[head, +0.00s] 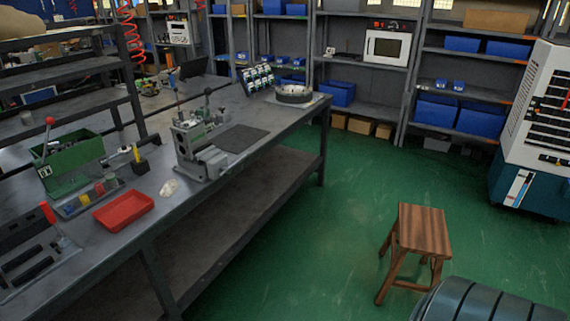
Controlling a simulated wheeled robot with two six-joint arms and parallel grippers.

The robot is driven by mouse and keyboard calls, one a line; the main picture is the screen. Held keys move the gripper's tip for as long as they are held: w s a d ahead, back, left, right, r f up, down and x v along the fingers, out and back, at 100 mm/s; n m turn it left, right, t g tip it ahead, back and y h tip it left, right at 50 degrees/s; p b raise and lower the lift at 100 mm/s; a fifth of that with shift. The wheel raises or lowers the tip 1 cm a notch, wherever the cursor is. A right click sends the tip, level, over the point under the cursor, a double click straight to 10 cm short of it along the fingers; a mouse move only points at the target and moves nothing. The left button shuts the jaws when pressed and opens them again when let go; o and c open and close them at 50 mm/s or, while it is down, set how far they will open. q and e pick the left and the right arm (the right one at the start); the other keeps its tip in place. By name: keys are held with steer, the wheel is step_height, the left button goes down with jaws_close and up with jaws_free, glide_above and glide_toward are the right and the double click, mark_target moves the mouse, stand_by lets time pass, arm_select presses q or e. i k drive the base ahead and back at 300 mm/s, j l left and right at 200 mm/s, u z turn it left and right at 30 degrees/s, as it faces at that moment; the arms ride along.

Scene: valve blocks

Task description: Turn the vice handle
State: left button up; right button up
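A grey metal device that looks like the vice (204,165) stands on the long dark workbench (232,140), near its front edge. It has blocky jaws at the front and several small parts on top. A thin upright lever with a black knob (207,92) rises from behind or on it. I cannot tell which part is the vice handle at this size. Neither of my grippers is in the head view.
On the bench stand a red tray (123,211), a green box (70,163), red-knobbed levers and a round grey part (294,94). A wooden stool (416,243) stands on the green floor. Shelves with blue bins (436,111) line the back. Floor between bench and stool is clear.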

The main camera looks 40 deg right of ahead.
mark_target(223, 169)
steer(key=z, duration=1.05)
